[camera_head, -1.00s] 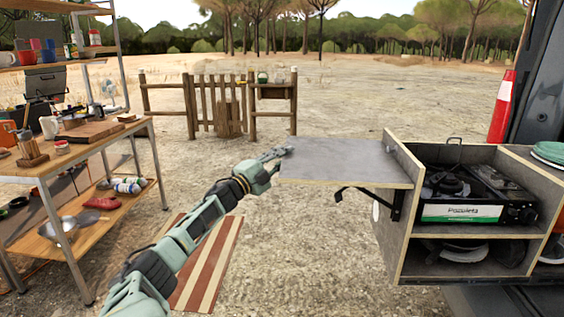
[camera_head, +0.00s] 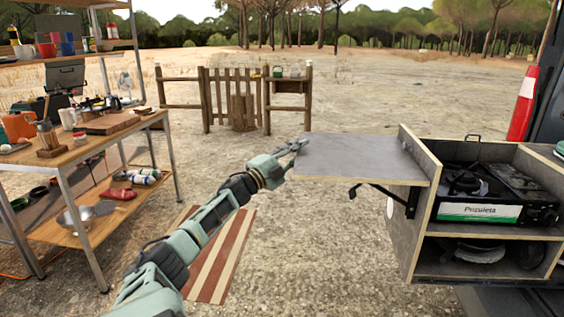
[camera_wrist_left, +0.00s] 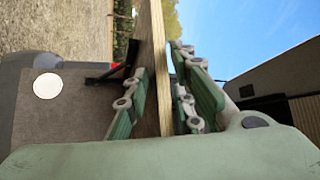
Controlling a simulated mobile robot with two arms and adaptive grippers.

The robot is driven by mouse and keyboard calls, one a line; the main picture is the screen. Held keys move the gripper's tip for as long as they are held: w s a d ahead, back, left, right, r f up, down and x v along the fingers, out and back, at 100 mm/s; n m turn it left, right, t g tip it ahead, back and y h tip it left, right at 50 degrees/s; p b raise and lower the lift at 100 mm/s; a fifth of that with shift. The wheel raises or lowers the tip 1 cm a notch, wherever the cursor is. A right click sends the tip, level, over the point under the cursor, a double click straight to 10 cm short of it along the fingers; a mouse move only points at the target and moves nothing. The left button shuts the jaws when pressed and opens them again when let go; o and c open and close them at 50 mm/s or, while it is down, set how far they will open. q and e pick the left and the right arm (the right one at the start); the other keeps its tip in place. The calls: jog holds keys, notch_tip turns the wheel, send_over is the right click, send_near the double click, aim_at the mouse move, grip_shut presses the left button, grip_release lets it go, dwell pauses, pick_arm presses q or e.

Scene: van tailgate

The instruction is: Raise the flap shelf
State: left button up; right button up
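The flap shelf (camera_head: 360,158) is a grey panel with a pale wood edge, standing about level from the left side of the kitchen box (camera_head: 412,215). A black folding bracket (camera_head: 380,190) shows under it. My left gripper (camera_head: 296,147) is at the shelf's outer left edge. In the left wrist view, the fingers (camera_wrist_left: 160,85) lie on either side of the shelf's edge (camera_wrist_left: 160,60), with a visible gap on the underside, so it looks open around the panel. Contact at the fingertips is hard to see. My right gripper is not in view.
A camp stove (camera_head: 480,200) sits in the box. A workbench (camera_head: 90,150) with tools and cups stands at left. A striped mat (camera_head: 222,255) lies on the ground. A wooden fence (camera_head: 235,95) stands behind. The ground below the shelf is clear.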

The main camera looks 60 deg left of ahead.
pick_arm(q)
jog(key=v, duration=1.1)
jog(key=shift+s, duration=0.25)
jog(key=shift+a, duration=0.1)
